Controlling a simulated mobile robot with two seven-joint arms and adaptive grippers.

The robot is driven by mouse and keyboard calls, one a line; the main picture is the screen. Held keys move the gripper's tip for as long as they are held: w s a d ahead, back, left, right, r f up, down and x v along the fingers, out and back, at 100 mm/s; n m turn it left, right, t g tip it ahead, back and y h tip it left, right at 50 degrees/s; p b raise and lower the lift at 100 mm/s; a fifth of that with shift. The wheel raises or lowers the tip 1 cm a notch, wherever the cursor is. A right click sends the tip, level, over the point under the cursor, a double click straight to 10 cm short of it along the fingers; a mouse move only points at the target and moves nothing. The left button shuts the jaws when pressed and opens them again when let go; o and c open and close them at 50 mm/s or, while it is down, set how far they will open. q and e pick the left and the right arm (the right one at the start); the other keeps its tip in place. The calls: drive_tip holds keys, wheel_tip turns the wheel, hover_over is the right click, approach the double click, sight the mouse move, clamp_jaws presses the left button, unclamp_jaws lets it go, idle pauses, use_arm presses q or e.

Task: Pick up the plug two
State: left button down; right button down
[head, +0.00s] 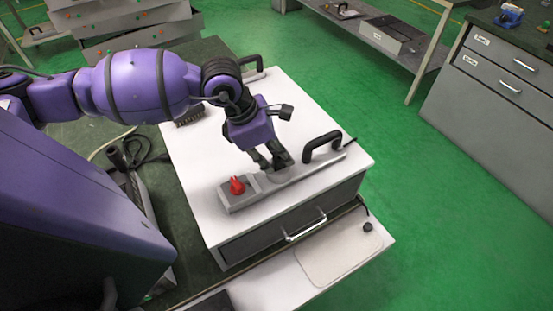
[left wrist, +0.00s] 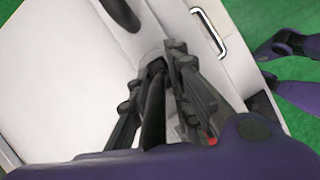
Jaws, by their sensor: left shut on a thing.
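My left gripper (head: 270,160) is over the white cabinet top and is shut on a dark, narrow piece that appears to be plug two (head: 283,160). In the left wrist view the left gripper (left wrist: 160,75) has its dark fingers on both sides of this dark piece (left wrist: 153,115). The piece is just above or touching the grey bar of the heating element (head: 305,172); I cannot tell which. My right gripper does not show.
The grey bar carries a red knob (head: 237,185) and a black handle (head: 322,146). The white cabinet (head: 195,165) has a drawer handle (head: 306,229) at its front. A brush (head: 190,116) and another black handle (head: 250,65) lie farther back. Black cables (head: 140,150) lie at left.

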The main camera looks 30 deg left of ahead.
use_arm(q)
drive_tip(key=shift+s, duration=0.15)
